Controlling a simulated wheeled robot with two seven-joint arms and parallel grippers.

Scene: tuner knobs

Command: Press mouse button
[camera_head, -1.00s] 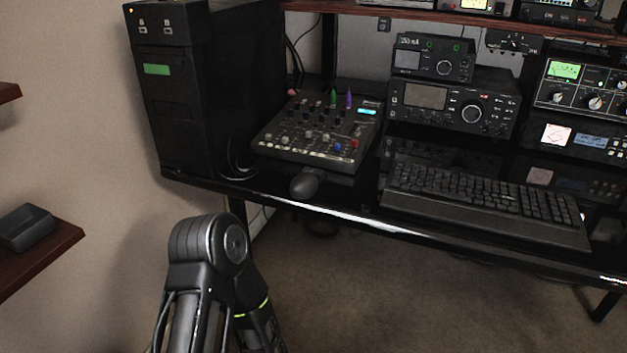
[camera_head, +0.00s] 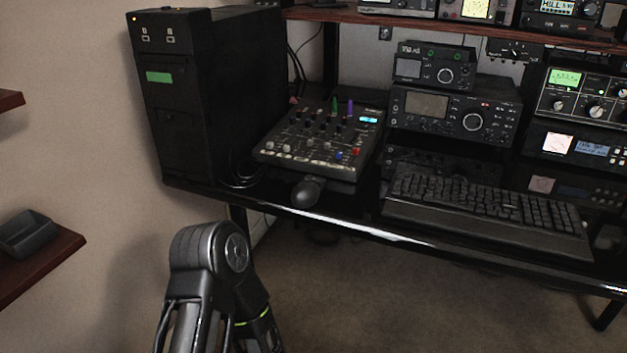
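A small dark mouse (camera_head: 307,191) lies at the front edge of the black desk (camera_head: 350,224), just in front of the mixer. Its buttons are too dark and small to make out. Part of my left arm shows at the lower left, below and to the left of the mouse and apart from the desk. Neither my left gripper nor my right gripper is in the picture.
A mixer (camera_head: 322,138) with coloured knobs stands behind the mouse. A black keyboard (camera_head: 487,203) lies to the right, and a tall black computer case (camera_head: 205,95) stands to the left. Radio units (camera_head: 455,112) stand behind the keyboard. A wall shelf (camera_head: 45,262) holds a grey tray.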

